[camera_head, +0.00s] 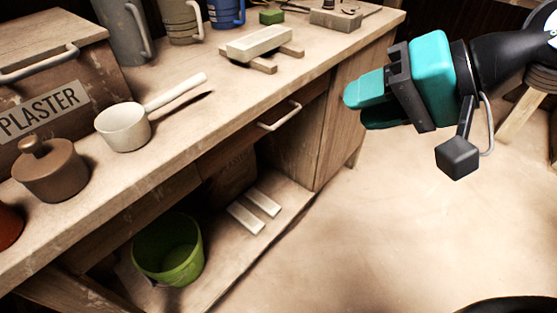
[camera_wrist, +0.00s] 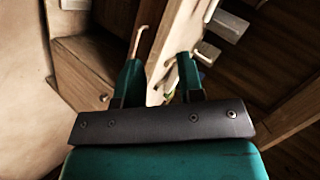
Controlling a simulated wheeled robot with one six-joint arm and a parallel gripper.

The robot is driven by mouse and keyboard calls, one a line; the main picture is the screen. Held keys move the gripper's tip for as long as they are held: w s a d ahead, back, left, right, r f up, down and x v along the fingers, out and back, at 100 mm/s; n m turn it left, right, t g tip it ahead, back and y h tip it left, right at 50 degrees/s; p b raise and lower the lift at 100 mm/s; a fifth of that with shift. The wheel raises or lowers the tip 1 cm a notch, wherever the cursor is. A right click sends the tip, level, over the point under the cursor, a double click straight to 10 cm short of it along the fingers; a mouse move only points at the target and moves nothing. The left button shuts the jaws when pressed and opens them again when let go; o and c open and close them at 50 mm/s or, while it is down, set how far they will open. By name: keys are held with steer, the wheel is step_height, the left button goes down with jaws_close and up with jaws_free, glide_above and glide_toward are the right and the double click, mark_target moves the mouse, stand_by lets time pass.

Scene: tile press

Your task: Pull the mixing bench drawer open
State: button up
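The mixing bench (camera_head: 190,120) has a pale worn wooden top. Its drawer (camera_head: 300,105) sits under the top's front edge and looks shut, with a pale bar handle (camera_head: 280,117). The handle also shows in the wrist view (camera_wrist: 138,42), beyond the tip of the left finger. My gripper (camera_head: 362,103) has teal fingers and hangs in the air to the right of the handle, clear of the bench. In the wrist view its fingers (camera_wrist: 159,75) are apart with nothing gripped between them.
On the bench stand a plaster box (camera_head: 60,70), a lidded brown pot (camera_head: 50,172), a white saucepan (camera_head: 124,127) and a pale block on wooden strips (camera_head: 260,42). A green bucket (camera_head: 168,250) and two pale bars (camera_head: 246,217) lie below. The floor (camera_head: 390,220) at right is clear.

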steer(key=w+d+f+m+t+y+b, duration=0.1)
steer(key=w+f+m+t+b, duration=0.25)
steer(key=f+b, duration=0.4)
steer(key=w+d+f+m+t+y+b, duration=0.1)
steer(key=w+f+m+t+b, duration=0.2)
steer(key=f+b, duration=0.45)
steer(key=m+g+p, duration=0.1)
steer(key=p, duration=0.9)
glide_toward(281, 124)
steer(key=p+x, duration=0.1)
steer(key=x, duration=0.9)
steer(key=shift+w+a+f, duration=0.1)
steer(key=shift+a, duration=0.1)
jaws_close()
